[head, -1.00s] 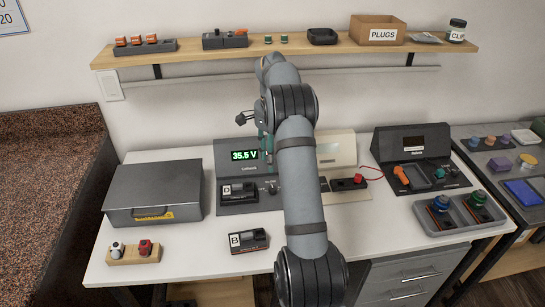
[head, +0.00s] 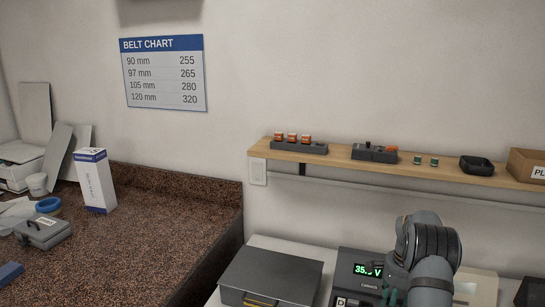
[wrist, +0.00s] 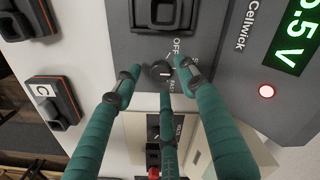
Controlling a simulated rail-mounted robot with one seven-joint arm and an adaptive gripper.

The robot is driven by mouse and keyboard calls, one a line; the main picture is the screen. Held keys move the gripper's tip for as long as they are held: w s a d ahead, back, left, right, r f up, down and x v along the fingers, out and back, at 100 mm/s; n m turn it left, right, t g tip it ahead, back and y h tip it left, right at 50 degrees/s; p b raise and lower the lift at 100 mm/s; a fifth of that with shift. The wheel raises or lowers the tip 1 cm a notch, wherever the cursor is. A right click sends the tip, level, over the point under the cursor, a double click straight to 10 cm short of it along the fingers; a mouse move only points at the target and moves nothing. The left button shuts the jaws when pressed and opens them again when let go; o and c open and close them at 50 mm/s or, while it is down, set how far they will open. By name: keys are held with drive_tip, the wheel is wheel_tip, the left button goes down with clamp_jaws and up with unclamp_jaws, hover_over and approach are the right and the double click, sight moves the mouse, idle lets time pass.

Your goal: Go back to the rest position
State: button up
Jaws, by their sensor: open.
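In the wrist view my gripper (wrist: 158,80) has its green fingers spread, holding nothing. The fingertips surround a black knob (wrist: 161,71) with OFF lettering beside it on the grey Cellwick unit (wrist: 225,75). I cannot tell how far above the knob they are. The unit's green voltage display (wrist: 302,35) is lit, and a red light (wrist: 267,90) glows below it. In the head view the same unit (head: 347,264) shows at the bottom edge. My arm and part of my gripper (head: 392,285) stand in front of its right side.
A dark module (wrist: 165,12) sits on the unit above the knob. A module marked C (wrist: 55,100) lies to the left. In the head view a grey lidded box (head: 272,275) stands left of the unit. A wooden shelf (head: 345,163) with small parts runs above the bench.

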drive_tip(key=shift+f, duration=0.85)
drive_tip(key=shift+r, duration=0.1)
